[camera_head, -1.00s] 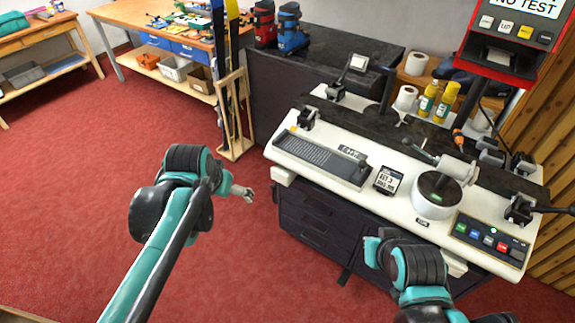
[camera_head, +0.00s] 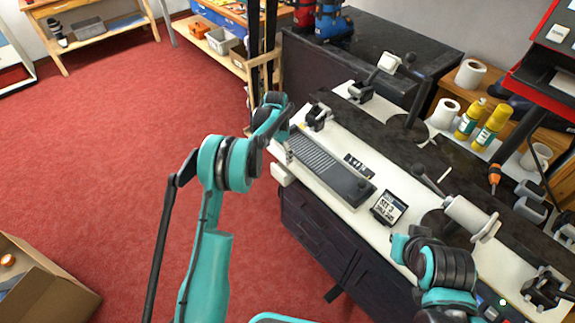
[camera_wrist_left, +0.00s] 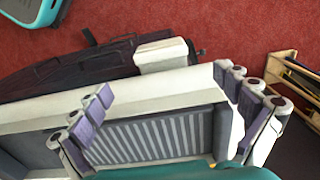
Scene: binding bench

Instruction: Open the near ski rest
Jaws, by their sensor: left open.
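Black clamp-like rests stand on the white bench (camera_head: 372,218); I cannot tell for sure which is the near ski rest. One small black rest (camera_head: 318,117) stands at the bench's left end, beside the grey ribbed panel (camera_head: 325,160). Another black rest (camera_head: 361,91) stands behind it. My left gripper (camera_head: 289,152) is at the bench's left front edge, by the ribbed panel. In the left wrist view my left gripper (camera_wrist_left: 165,85) is open and empty, its fingers spread across the ribbed panel (camera_wrist_left: 150,138). No rest is between them.
A white block (camera_head: 283,175) sticks out from the bench front. A small display (camera_head: 389,208), a grey-white cylinder (camera_head: 470,218) and another black rest (camera_head: 545,289) are to the right. A wooden ski rack (camera_wrist_left: 290,80) stands beyond the bench end.

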